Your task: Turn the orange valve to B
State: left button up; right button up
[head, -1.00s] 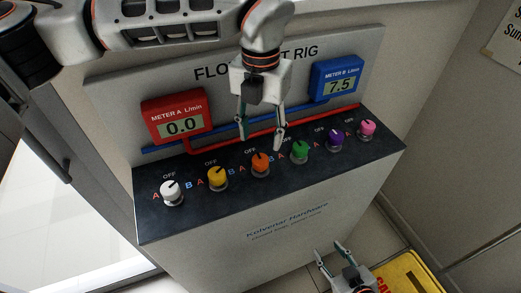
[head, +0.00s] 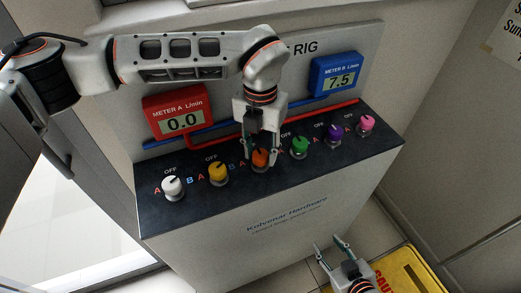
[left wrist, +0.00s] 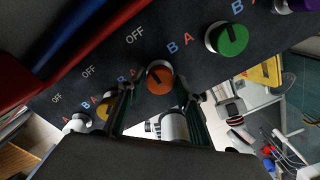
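The orange valve (head: 260,158) is the third knob from the left on the dark sloped panel. It also shows in the left wrist view (left wrist: 160,78), where its dark pointer line seems to lie toward its OFF mark (left wrist: 134,35). Its blue B mark (left wrist: 172,48) is on the side of the green valve. My left gripper (head: 260,162) is open, pointing down over the orange valve. Its fingertips are on either side of the knob; whether they touch it I cannot tell. My right gripper (head: 330,243) is open and empty, low in front of the rig.
White (head: 172,186), yellow (head: 218,171), green (head: 299,146), purple (head: 334,133) and pink valves (head: 366,123) share the panel. The yellow and green valves are close beside my left gripper. Red meter A (head: 178,118) reads 0.0; blue meter B (head: 336,75) reads 7.5.

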pick_arm(q)
jog(key=c, duration=0.5)
jog(key=shift+m, duration=0.4)
jog(key=shift+m+b, duration=0.5)
jog(key=shift+m, duration=0.4)
jog(key=m, duration=0.2)
jog(key=shift+m, duration=0.3)
jog(key=m, duration=0.3)
jog(key=shift+m+b, duration=0.3)
jog(key=shift+b, duration=0.1)
jog(key=shift+m, duration=1.6)
